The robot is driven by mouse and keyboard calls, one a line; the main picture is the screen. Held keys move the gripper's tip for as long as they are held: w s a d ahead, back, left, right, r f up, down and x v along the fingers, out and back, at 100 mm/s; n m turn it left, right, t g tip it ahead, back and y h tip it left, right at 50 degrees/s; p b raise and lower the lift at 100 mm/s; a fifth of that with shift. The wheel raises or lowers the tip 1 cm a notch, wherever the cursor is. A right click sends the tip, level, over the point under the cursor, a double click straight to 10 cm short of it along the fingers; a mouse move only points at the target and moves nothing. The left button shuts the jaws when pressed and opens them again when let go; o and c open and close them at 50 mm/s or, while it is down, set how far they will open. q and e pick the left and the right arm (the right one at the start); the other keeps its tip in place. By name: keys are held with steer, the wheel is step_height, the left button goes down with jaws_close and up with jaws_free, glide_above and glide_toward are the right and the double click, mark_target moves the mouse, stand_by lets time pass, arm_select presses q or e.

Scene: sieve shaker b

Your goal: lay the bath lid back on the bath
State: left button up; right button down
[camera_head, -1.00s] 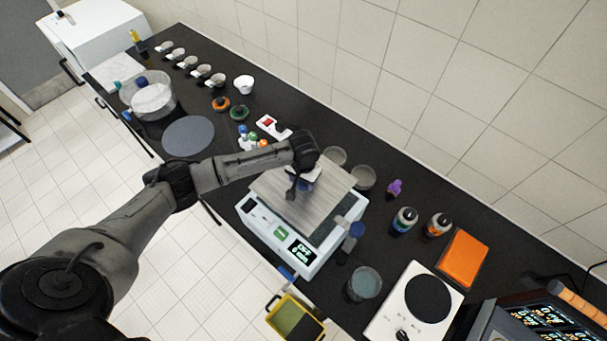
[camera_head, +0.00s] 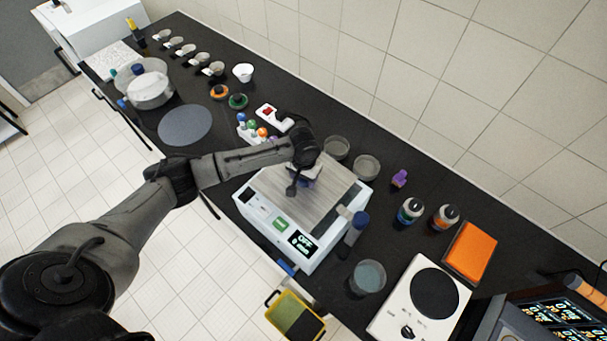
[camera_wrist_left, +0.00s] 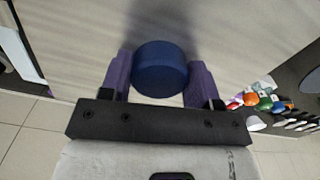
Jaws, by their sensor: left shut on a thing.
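The bath (camera_head: 266,225) is a white box with a dark display on its front, standing on the black bench. The bath lid (camera_head: 322,193) is a flat grey plate lying over the top of the bath, roughly lined up with it. My left gripper (camera_head: 298,180) is over the lid's left part. In the left wrist view my left gripper (camera_wrist_left: 160,88) is shut on the lid's round blue knob (camera_wrist_left: 160,68). The lid's grey surface (camera_wrist_left: 90,50) fills much of that view. Whether the lid rests fully on the rim is hard to tell. My right gripper is not seen.
A blue-capped tube (camera_head: 356,228) stands at the bath's right corner. Glass dishes (camera_head: 366,167) sit behind it, and a beaker (camera_head: 367,277) and white hotplate (camera_head: 420,300) to the right. A rack of coloured caps (camera_head: 250,128) is left of the bath. A yellow bin (camera_head: 295,315) is below.

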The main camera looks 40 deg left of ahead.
arm_select(q)
steer(key=shift+f, duration=0.1)
stand_by(0.6)
steer(key=shift+p, duration=0.45)
steer(key=shift+f, duration=0.1)
stand_by(0.3)
steer(key=shift+f+p, duration=0.3)
steer(key=shift+p, duration=0.05)
stand_by(0.4)
steer(key=shift+f+p, duration=0.2)
steer(key=shift+p, duration=0.1)
stand_by(0.4)
steer(key=o, duration=1.1)
steer(key=shift+o, duration=1.4)
steer(key=shift+f, duration=0.1)
